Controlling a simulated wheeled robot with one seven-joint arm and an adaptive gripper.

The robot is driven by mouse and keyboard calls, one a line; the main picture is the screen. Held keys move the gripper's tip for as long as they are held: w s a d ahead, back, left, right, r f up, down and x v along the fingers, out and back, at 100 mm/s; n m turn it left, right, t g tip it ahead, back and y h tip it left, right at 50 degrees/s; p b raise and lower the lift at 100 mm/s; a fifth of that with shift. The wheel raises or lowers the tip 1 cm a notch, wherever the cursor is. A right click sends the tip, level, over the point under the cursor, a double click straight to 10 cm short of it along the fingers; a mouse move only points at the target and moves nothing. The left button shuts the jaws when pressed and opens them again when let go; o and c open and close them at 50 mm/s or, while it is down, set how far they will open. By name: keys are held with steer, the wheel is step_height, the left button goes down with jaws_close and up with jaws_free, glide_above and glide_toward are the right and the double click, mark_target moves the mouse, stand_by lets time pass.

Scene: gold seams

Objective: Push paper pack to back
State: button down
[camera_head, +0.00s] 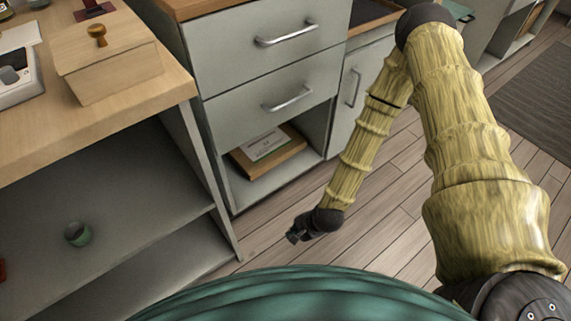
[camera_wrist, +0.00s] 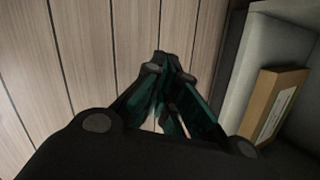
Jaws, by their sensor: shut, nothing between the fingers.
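The paper pack (camera_head: 268,152) is a brown, box-like pack with a pale label on top. It lies in the open bottom compartment of the grey drawer cabinet, close to the compartment's front. In the wrist view the pack (camera_wrist: 276,106) shows at the right, inside the pale compartment. My gripper (camera_head: 293,236) is in front of the cabinet, low over the floor, apart from the pack. In the wrist view my gripper (camera_wrist: 163,62) is shut and empty, with its fingertips over the floor left of the compartment.
Two closed drawers (camera_head: 275,60) with metal handles are above the compartment. A wooden-topped desk (camera_head: 125,95) stands at the left, bearing a wooden box (camera_head: 105,58). A green cup (camera_head: 78,233) is on its shelf. The plank floor (camera_head: 385,215) around my arm is clear.

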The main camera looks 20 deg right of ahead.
steer(key=w+d+r+m+t, duration=0.2)
steer(key=w+d+m, duration=0.1)
steer(key=w+m, duration=0.55)
steer(key=m+t+b, duration=0.3)
steer(key=m+b, duration=0.2)
steer(key=m, duration=0.2)
glide_toward(280, 163)
steer(key=f, duration=0.1)
steer(key=s+f, duration=0.1)
steer(key=f, duration=0.1)
steer(key=shift+f, duration=0.2)
steer(key=w, duration=0.1)
steer(key=w+a+b, duration=0.1)
steer(key=shift+w, duration=0.3)
steer(key=shift+w+a+b, duration=0.15)
steer(key=shift+w+b, duration=0.4)
steer(key=shift+w, duration=0.15)
steer(key=shift+r, duration=0.1)
